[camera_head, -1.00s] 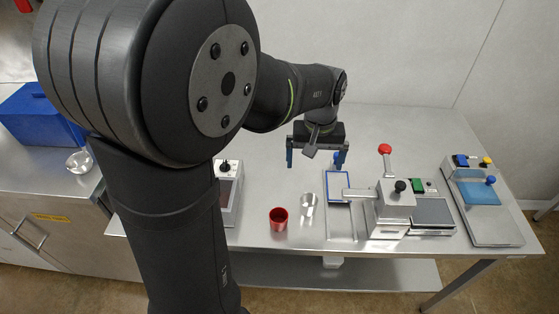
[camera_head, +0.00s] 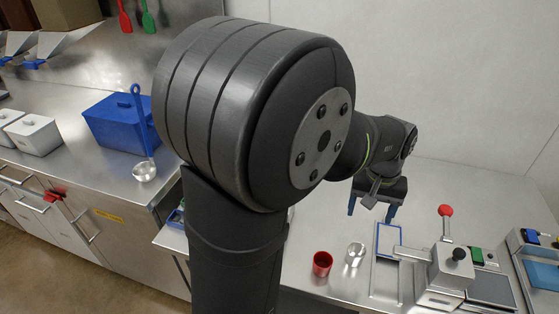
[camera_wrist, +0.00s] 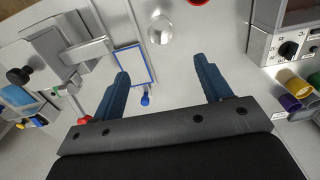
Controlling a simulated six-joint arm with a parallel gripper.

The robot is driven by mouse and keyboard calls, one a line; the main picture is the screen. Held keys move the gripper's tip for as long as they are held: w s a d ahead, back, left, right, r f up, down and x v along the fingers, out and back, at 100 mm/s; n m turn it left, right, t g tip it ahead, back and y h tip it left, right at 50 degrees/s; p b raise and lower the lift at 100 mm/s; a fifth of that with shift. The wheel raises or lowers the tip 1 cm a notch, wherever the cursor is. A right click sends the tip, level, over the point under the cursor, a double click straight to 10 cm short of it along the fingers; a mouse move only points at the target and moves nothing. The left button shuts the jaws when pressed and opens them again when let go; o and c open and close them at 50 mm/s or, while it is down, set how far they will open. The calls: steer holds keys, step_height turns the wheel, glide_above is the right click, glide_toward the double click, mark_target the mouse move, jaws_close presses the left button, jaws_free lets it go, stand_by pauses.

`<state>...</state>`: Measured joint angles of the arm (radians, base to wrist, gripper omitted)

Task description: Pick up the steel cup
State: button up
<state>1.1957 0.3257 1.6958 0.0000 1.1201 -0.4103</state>
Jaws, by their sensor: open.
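The steel cup (camera_head: 355,254) stands upright on the steel table, just right of a red cup (camera_head: 322,263). In the wrist view the steel cup (camera_wrist: 160,31) is at the top middle, past my fingertips, with open space around it. My gripper (camera_head: 371,212) is above the table, behind the steel cup in the head view, with its two blue fingers wide apart and nothing between them. It also shows in the wrist view (camera_wrist: 161,68).
A blue-framed tray (camera_head: 399,239) and a lever press (camera_head: 452,265) with a red knob are to the right. In the wrist view a box with a dial (camera_wrist: 289,48) and coloured cylinders (camera_wrist: 291,85) are at the right. A blue bin (camera_head: 120,122) and ladle (camera_head: 145,170) are on the left counter.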

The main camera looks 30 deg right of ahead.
steer(key=s+a+f+m+t+h, duration=0.1)
steer(key=s+a+m+h, duration=0.15)
steer(key=a+m, duration=0.2)
steer(key=h, duration=0.2)
glide_toward(357, 255)
steer(key=shift+s+d+f+t+y, duration=0.1)
steer(key=shift+s+d+t+y, duration=0.15)
steer(key=shift+s+d+t, duration=0.05)
steer(key=shift+x, duration=1.95)
steer(key=shift+w+d+f, duration=0.15)
steer(key=shift+f, duration=0.5)
steer(key=c, duration=1.1)
